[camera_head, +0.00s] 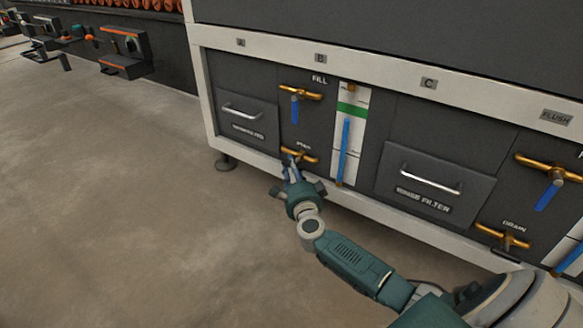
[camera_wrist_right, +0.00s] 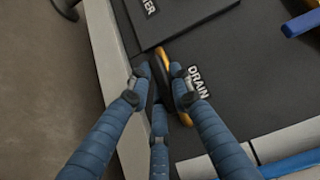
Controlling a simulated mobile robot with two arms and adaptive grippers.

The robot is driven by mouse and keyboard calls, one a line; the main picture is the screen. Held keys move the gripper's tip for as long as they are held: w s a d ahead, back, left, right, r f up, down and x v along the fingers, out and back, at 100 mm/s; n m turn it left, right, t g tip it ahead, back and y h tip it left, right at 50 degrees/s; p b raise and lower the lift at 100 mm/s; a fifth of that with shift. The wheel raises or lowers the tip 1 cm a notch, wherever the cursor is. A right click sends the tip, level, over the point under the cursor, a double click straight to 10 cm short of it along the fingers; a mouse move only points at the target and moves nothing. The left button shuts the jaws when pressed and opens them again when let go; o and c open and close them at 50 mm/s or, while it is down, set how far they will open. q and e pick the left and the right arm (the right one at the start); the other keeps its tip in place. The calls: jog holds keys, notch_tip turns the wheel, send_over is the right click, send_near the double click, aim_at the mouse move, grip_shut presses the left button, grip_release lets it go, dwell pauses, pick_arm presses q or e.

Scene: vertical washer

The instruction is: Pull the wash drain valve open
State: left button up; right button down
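The wash drain valve is a brass pipe with its handle (camera_head: 306,157) low on the dark panel under label B, below the FILL valve. In the right wrist view its brass part (camera_wrist_right: 182,103) lies beside the DRAIN label. My right gripper (camera_head: 291,162) is at the left part of this valve, with its blue fingers reaching up to it. In the wrist view the right gripper (camera_wrist_right: 159,80) has its fingertips close together around or against the valve. The fingers hide the handle, so I cannot tell if they clamp it. My left gripper is not in view.
The FILL valve (camera_head: 297,94) with a blue lever sits just above. A gauge strip (camera_head: 349,130) is to the right, a filter drawer (camera_head: 247,117) to the left. Another drain valve (camera_head: 503,237) is at right. The white lower frame (camera_head: 260,158) runs beneath; the floor is clear.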

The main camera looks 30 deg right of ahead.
jog(key=shift+a, duration=0.1)
jog(key=s+a+p, duration=0.2)
jog(key=a+p, duration=0.2)
jog(key=a, duration=0.2)
jog(key=shift+s+f+p, duration=0.2)
jog(key=shift+s+p, duration=0.05)
jog(key=shift+p, duration=0.05)
jog(key=c, duration=1.8)
grip_release()
jog(key=shift+r, duration=0.1)
